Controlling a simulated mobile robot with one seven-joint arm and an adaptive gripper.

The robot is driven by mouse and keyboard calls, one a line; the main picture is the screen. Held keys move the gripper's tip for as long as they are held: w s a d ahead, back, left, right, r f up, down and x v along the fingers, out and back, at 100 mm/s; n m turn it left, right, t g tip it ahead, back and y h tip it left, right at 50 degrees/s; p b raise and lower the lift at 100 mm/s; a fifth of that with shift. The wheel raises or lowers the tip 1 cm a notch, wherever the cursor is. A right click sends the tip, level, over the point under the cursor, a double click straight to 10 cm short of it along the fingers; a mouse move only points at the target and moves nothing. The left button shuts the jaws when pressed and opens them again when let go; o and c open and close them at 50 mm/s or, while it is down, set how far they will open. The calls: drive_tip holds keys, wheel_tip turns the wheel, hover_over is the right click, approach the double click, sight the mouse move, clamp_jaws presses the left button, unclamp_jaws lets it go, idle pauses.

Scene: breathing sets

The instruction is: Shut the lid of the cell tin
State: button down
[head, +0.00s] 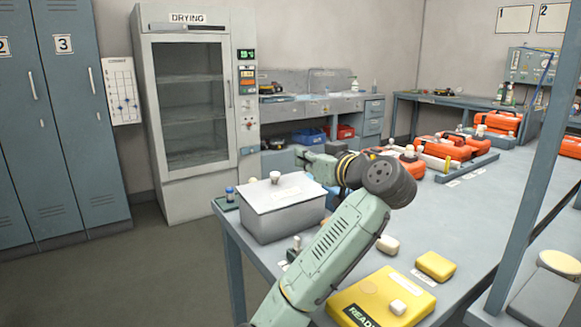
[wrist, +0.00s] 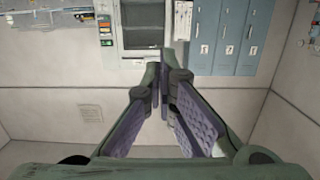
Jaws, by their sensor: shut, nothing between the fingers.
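A grey box (head: 283,222) stands at the near left corner of the long table; I take it for the cell tin, though no label on it is readable. Its pale flat lid (head: 290,194) lies across the top, looking level or nearly so; whether it is fully seated I cannot tell. My gripper (head: 301,158) is shut and empty, above the far right side of the box, pointing left and apart from the lid. The wrist view shows the fingers (wrist: 163,82) together and no tin.
A yellow case (head: 370,300) and smaller yellow and white pieces lie at the near right. Orange cases (head: 497,122) line the far table. A blue-capped bottle (head: 230,195) stands left of the box. A blue post (head: 530,160) rises at right. Floor at left is clear.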

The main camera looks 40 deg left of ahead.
drive_tip(key=p, duration=0.4)
hover_over(281, 188)
wheel_tip(281, 188, down, 4)
drive_tip(key=shift+f, duration=0.5)
drive_tip(key=shift+w, duration=0.1)
